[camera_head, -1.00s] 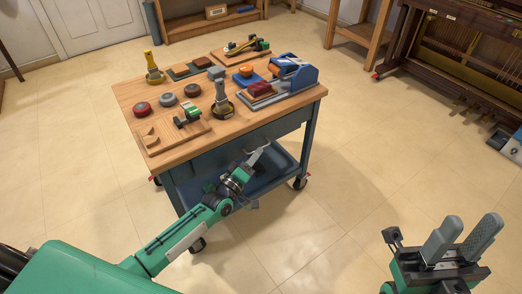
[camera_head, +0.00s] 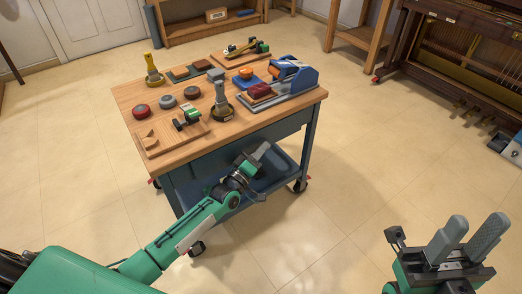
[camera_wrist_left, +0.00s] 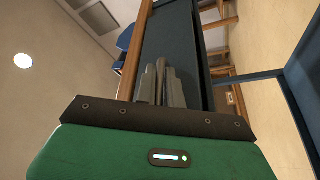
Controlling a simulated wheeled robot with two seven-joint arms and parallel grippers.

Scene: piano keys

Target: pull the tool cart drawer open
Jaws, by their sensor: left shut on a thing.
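The tool cart has a wooden top (camera_head: 160,103) and a dark blue body; its drawer front (camera_head: 222,158) lies under the top and looks flush. My left gripper (camera_head: 263,149) is at this front, below the top's near edge. In the left wrist view, its grey fingers (camera_wrist_left: 161,75) are close together against the dark blue face (camera_wrist_left: 180,35), beside the wooden edge (camera_wrist_left: 134,52). It is shut on what seems to be the drawer handle, which the fingers hide. My right gripper (camera_head: 475,226) is open and empty over the floor at lower right.
Tools and parts cover the cart top, including a blue machine (camera_head: 296,74) and red and grey pucks (camera_head: 142,110). Below is an open blue shelf (camera_head: 278,168); the cart stands on casters (camera_head: 300,185). Floor (camera_head: 325,235) in front is clear. An open-fronted piano (camera_head: 460,60) stands at upper right.

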